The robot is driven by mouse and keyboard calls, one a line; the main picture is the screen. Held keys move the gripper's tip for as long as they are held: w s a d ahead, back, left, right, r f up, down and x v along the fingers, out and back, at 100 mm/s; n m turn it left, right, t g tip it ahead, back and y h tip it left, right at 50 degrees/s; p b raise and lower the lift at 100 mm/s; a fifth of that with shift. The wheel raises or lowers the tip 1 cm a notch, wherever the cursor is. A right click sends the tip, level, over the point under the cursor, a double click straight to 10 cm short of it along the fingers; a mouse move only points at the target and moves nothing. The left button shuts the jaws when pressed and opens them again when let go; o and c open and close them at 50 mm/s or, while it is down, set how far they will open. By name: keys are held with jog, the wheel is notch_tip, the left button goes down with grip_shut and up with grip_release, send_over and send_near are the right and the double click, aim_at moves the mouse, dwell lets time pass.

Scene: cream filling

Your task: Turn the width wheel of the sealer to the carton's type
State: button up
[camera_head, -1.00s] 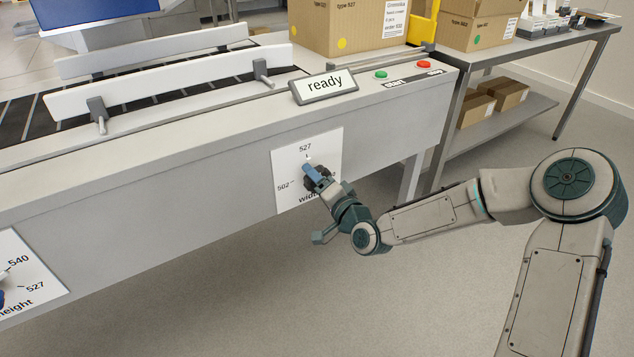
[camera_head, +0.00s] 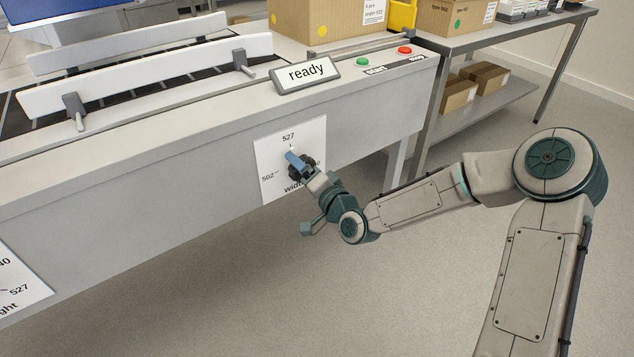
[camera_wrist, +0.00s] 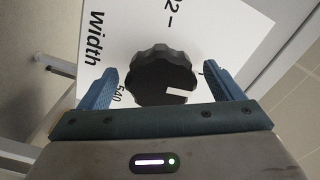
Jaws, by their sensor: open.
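The width wheel (camera_wrist: 158,72) is a black lobed knob on a white dial plate (camera_head: 318,133) on the sealer's front. A white mark shows at the wheel's lower edge in the wrist view. In the head view my gripper (camera_head: 299,163) partly hides the wheel. The brown carton (camera_head: 325,18) with a yellow dot stands on the sealer, its upper part cut off.
A "ready" sign (camera_head: 307,73), a green start button (camera_head: 362,62) and a red stop button (camera_head: 404,50) are on the sealer's top. The height dial plate (camera_head: 20,285) is at lower left. A side table (camera_head: 470,45) holds boxes. The floor in front is clear.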

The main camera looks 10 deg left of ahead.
jog(key=p+v, duration=0.3)
jog(key=v, duration=1)
jog(key=s+d+r+n+g+h+p, duration=0.2)
jog(key=d+r+n+g+h+p, duration=0.3)
jog(key=d+r+h+p, duration=1)
jog(key=s+d+r+m+g+p, duration=0.1)
jog(key=s+d+r+p, duration=0.2)
jog(key=r, duration=0.6)
jog(key=s+d+r+g+p, duration=0.1)
jog(key=s+d+r+p, duration=0.2)
jog(key=s+r+p, duration=0.4)
jog(key=s+d+r+m+g+y+p, duration=0.1)
jog(key=s+d+r+p, duration=0.1)
jog(key=s+r+p, duration=0.3)
notch_tip(320, 180, up, 6)
jog(key=p, duration=0.3)
jog(key=shift+s+d+m+g, duration=0.3)
jog(key=shift+s+d+g, duration=0.05)
jog(key=shift+d+g, duration=0.05)
